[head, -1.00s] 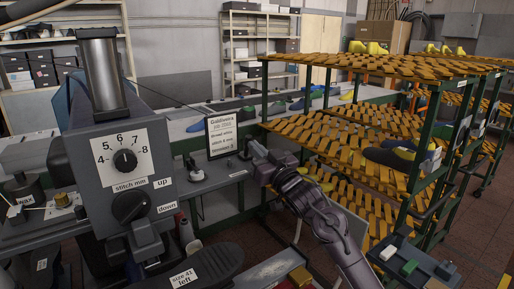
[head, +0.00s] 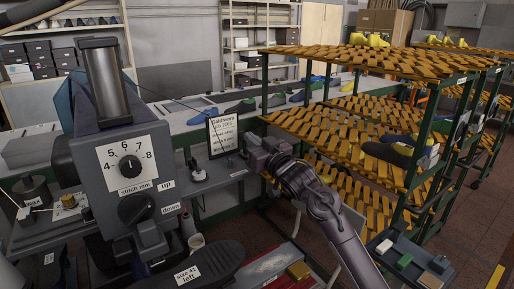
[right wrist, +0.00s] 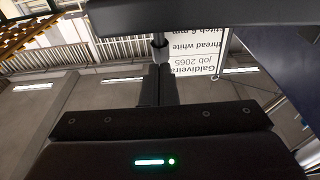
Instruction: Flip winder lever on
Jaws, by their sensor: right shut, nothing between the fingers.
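The winder lever is hard to single out in the head view. A small post with a dark top and white base (head: 197,173) stands on the grey shelf beside the stitching machine (head: 130,190). My right gripper (head: 251,150) is at the right end of that shelf, right of the job card. In the right wrist view its fingers (right wrist: 158,84) are together and empty. A short grey rod with a thicker end (right wrist: 159,46) shows just beyond the fingertips; I cannot tell whether they touch or whether it is the lever. My left gripper is out of view.
The job card (head: 223,132) stands close left of the gripper; it appears upside down in the right wrist view (right wrist: 193,45). A slatted rack (head: 345,125) is close on the right. A black sole marked left (head: 205,270) lies in front.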

